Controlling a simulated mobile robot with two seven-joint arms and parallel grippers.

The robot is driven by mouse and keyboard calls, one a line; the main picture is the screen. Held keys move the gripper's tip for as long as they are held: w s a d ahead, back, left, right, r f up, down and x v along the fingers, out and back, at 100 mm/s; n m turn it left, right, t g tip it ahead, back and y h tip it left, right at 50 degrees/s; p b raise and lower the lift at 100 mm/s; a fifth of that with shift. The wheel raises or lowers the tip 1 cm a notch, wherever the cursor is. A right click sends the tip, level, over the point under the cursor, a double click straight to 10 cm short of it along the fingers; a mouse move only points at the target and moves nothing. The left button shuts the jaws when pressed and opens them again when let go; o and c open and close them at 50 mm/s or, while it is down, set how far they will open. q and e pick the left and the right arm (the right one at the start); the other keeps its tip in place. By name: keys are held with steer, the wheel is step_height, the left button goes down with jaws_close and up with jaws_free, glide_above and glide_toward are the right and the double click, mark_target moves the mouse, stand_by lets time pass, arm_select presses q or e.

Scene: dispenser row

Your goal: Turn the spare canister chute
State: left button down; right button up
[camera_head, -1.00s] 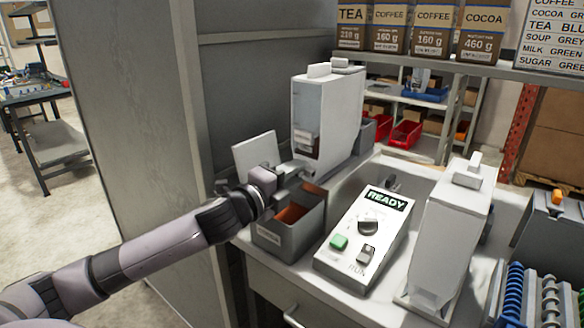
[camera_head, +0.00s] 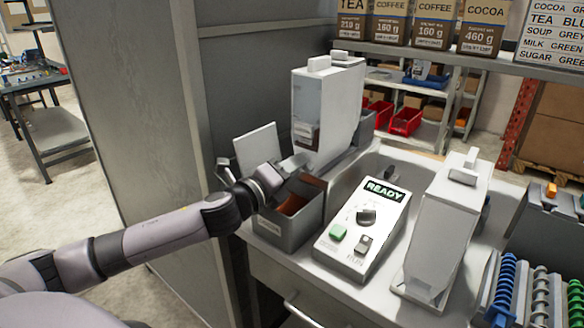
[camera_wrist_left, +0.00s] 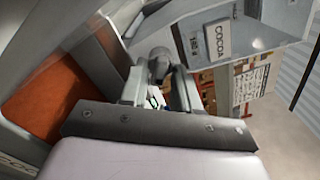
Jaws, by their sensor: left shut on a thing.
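A tall pale canister (camera_head: 318,105) with a clear window stands at the back of the counter. A canister with a COCOA label (camera_wrist_left: 217,40) fills the top of the left wrist view. My left gripper (camera_head: 288,168) is at the foot of the tall canister, above an open grey bin (camera_head: 285,230). In the left wrist view my left gripper (camera_wrist_left: 158,88) is shut on a small grey rounded part, which I take to be the chute (camera_wrist_left: 160,62). In the head view my gripper mostly hides this part. My right gripper is not in view.
The bin has an orange-brown inside. A control box (camera_head: 362,232) showing READY stands to its right. A second white canister (camera_head: 440,230) stands further right. A square white panel (camera_head: 256,150) is behind my gripper, beside the grey cabinet wall (camera_head: 130,120).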

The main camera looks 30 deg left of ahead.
arm_select(q)
steer(key=c, duration=1.2)
jaws_free()
steer(key=shift+o, duration=0.2)
steer(key=shift+s+a+b, duration=0.15)
steer(key=shift+s+b, duration=0.4)
steer(key=shift+s, duration=1.25)
steer(key=shift+s+a+b, duration=0.15)
steer(key=shift+s+b, duration=0.35)
steer(key=shift+s, duration=1.25)
